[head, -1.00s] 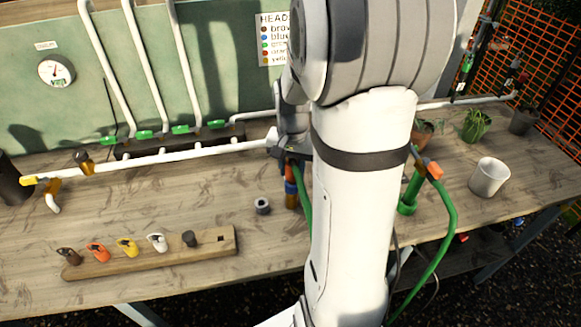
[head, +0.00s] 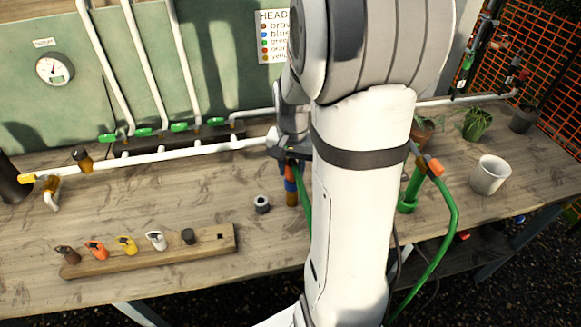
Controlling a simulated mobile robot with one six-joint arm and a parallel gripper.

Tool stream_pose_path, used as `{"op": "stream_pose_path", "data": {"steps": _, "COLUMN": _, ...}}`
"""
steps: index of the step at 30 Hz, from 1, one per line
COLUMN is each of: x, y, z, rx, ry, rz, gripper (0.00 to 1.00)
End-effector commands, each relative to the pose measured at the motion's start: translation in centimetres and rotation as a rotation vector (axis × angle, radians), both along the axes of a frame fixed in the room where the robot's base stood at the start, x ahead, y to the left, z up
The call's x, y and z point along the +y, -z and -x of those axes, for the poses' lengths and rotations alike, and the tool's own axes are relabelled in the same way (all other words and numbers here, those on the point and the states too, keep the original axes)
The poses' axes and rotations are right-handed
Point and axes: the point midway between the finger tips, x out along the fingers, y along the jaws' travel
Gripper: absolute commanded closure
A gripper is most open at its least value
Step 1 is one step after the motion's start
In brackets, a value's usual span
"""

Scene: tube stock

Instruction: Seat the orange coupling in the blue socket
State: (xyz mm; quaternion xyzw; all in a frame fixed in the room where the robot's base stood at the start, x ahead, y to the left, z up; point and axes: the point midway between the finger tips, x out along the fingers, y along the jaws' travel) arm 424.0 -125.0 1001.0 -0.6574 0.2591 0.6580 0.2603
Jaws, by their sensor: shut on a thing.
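My gripper (head: 289,155) points down at the middle of the bench, partly hidden behind my own arm. It is shut on the orange coupling (head: 288,170), of which only a small part shows below the jaws. Directly below it is the blue socket (head: 290,184), upright on a brass-coloured base (head: 292,199). The coupling and the socket look in line and touching or nearly so; I cannot tell how deep the coupling sits. A green hose (head: 304,200) runs down just right of the socket.
A wooden rack (head: 150,260) holds several coloured fittings at the front left. A small grey ring (head: 262,204) lies left of the socket. A white pipe (head: 185,153) runs behind. A green post (head: 409,190) and white cup (head: 489,175) stand right.

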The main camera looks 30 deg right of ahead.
Motion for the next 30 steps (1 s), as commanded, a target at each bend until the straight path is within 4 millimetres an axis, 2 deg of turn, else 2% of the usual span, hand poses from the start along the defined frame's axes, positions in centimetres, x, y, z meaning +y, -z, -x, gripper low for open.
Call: {"op": "stream_pose_path", "data": {"steps": 30, "x": 0.0, "y": 1.2, "z": 0.1, "rx": 0.002, "ry": 0.000, "rz": -0.001, "gripper": 0.91}}
